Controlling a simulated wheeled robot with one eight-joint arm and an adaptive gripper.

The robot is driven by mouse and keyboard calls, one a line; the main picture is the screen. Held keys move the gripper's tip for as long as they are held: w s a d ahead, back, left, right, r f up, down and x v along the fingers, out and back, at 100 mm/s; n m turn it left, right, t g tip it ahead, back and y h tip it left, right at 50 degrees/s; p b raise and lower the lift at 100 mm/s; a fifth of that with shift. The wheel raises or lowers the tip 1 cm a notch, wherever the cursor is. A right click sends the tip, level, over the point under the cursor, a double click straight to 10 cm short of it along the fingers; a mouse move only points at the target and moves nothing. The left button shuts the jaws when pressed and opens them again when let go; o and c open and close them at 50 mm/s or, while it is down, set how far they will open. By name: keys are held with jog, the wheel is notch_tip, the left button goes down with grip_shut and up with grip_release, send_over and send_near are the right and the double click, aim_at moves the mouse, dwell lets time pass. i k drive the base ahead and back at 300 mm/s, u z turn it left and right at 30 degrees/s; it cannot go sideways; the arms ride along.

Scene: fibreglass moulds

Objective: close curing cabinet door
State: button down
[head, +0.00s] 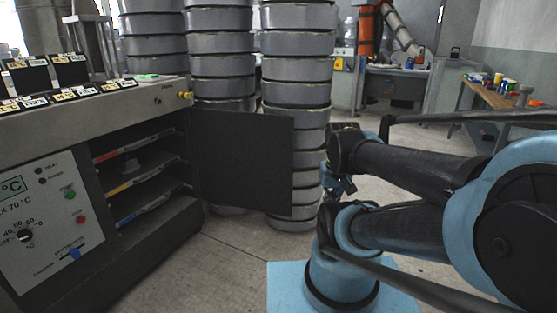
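The curing cabinet (150,108) stands at the left, with its front compartment uncovered. Its dark, flat door (243,163) stands open, swung out to the right from the compartment's right edge. Inside are shelves with red, yellow and blue front edges. My gripper (340,186) is just right of the door's free edge, small and partly hidden by my own arm. I cannot tell whether it touches the door or whether its fingers are open.
Stacks of grey round moulds (297,68) stand close behind the door. A control panel (45,220) is on the cabinet's left front. A wooden table (495,97) with small jars is at the far right. The floor (235,248) before the cabinet is clear.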

aim_at(245, 160)
jog(key=z, duration=1.05)
jog(key=i, duration=4.3)
jog(key=u, duration=1.8)
